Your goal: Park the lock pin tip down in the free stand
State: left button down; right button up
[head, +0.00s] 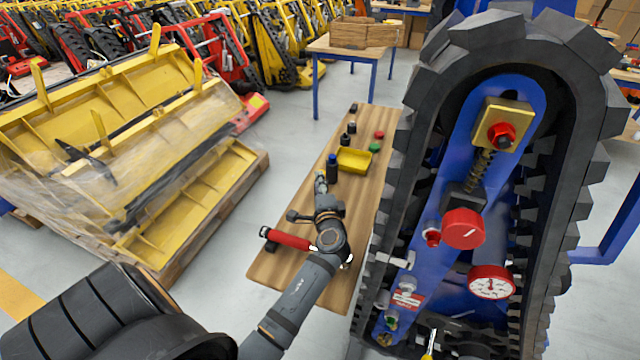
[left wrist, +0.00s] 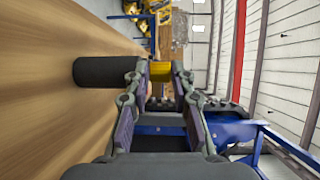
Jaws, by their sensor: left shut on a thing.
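My left gripper (head: 321,182) reaches out low over the narrow wooden bench in the head view. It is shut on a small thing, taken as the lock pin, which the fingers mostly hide. In the left wrist view the fingers (left wrist: 160,75) stand a little apart, with a yellow patch between their tips. I cannot tell whether that patch is held or lies behind. A dark upright bottle-like cylinder (head: 332,172) with a blue top stands just beyond the gripper; a black cylinder (left wrist: 100,71) shows beside the fingers. I cannot make out which thing is the free stand. My right gripper is not in view.
The wooden bench (head: 285,275) also bears a yellow tray (head: 354,160), small black pieces (head: 345,140), a green piece (head: 375,147) and a red cylinder (head: 288,240) beside my wrist. The tracked carrier (head: 455,190) rises close on the right. A pallet of yellow parts (head: 130,150) stands left.

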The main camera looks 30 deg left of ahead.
pick_arm(q)
jog(key=shift+f, duration=0.3)
jog(key=c, duration=1.1)
grip_release()
jog(key=shift+f, duration=0.15)
jog(key=shift+o, duration=0.2)
jog(key=shift+s, duration=0.1)
